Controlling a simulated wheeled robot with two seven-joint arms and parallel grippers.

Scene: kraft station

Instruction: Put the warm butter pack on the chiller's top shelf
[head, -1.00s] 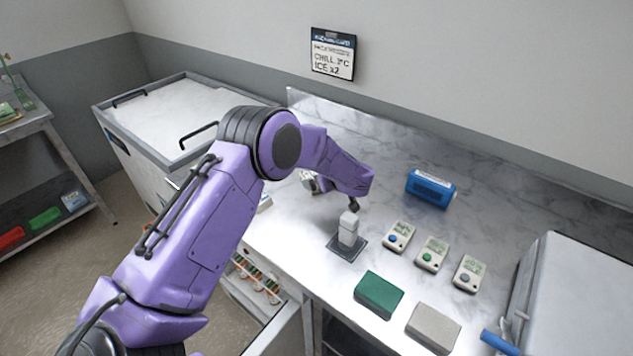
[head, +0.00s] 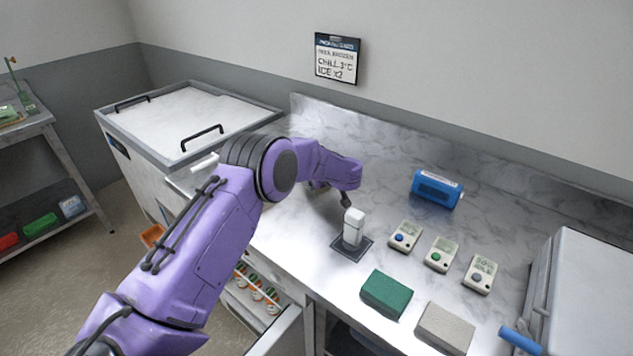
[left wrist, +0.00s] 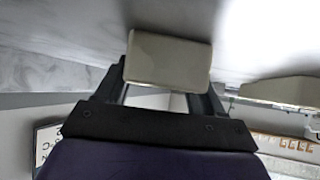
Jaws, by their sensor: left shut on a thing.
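In the left wrist view a cream block-shaped pack (left wrist: 168,60) sits between the fingers of my left gripper (left wrist: 166,82), which is shut on it. I take it for the butter pack; no label is readable. In the head view the left gripper is mostly hidden behind my purple wrist above the counter, and the pack cannot be made out. The chiller's lit shelves (head: 257,287) with several small items show below the counter's front edge, beside an open door or drawer panel (head: 277,334). The top shelf is partly hidden by my arm. My right gripper is out of view.
A white upright device (head: 354,226) stands on a dark pad. A chest unit (head: 185,120) stands at back left. Another pale block (left wrist: 285,90) shows in the wrist view.

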